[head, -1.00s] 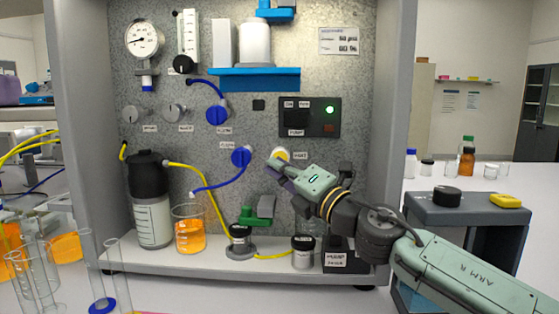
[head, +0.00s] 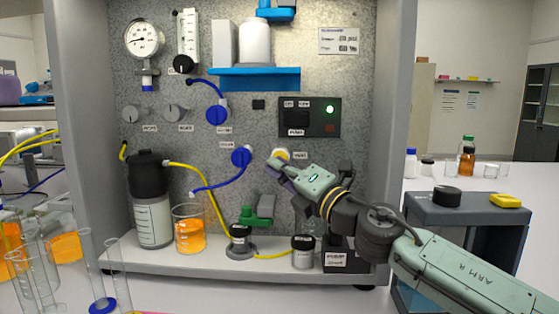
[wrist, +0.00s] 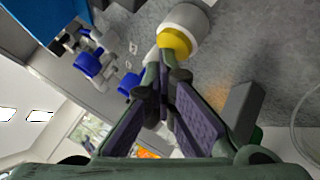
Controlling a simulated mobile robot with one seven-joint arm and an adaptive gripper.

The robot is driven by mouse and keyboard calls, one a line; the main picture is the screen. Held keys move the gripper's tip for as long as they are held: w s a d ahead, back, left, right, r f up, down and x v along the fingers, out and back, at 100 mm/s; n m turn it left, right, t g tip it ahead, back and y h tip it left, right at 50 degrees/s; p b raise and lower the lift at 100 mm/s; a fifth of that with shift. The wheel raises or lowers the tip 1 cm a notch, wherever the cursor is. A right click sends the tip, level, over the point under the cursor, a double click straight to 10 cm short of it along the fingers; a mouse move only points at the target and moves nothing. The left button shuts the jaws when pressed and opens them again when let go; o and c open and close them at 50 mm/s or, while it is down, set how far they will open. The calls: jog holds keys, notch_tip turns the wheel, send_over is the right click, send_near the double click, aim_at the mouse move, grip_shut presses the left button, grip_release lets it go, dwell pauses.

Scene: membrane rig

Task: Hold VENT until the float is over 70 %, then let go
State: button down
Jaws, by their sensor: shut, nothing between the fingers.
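The VENT button (head: 282,154) is a yellow cap in a white collar on the panel, just right of a blue knob. In the wrist view its yellow cap (wrist: 174,41) shows right at the fingertips. My gripper (head: 273,164) is shut and empty, its tips at the button's lower left edge. They look in contact or almost so; how far the cap is pressed I cannot tell. The clear float tube (head: 190,38) stands at the panel's upper left, above a black knob. Its float and scale are too small to read.
A round gauge (head: 144,39) hangs left of the tube. A switch box (head: 309,117) with a lit green lamp sits above the button. Below are a green-handled valve (head: 262,207), an orange-filled beaker (head: 189,230) and a dark-topped bottle (head: 149,190). Side walls frame the panel.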

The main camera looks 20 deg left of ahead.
jog(key=shift+s, duration=0.1)
dwell(0.7)
jog(key=shift+s+d, duration=0.25)
jog(key=shift+s, duration=0.55)
jog(key=shift+s+d, duration=0.25)
jog(key=shift+s, duration=0.55)
jog(key=shift+s+d, duration=0.2)
jog(key=shift+s, duration=0.65)
jog(key=shift+s+d, duration=0.25)
jog(key=shift+s, duration=0.55)
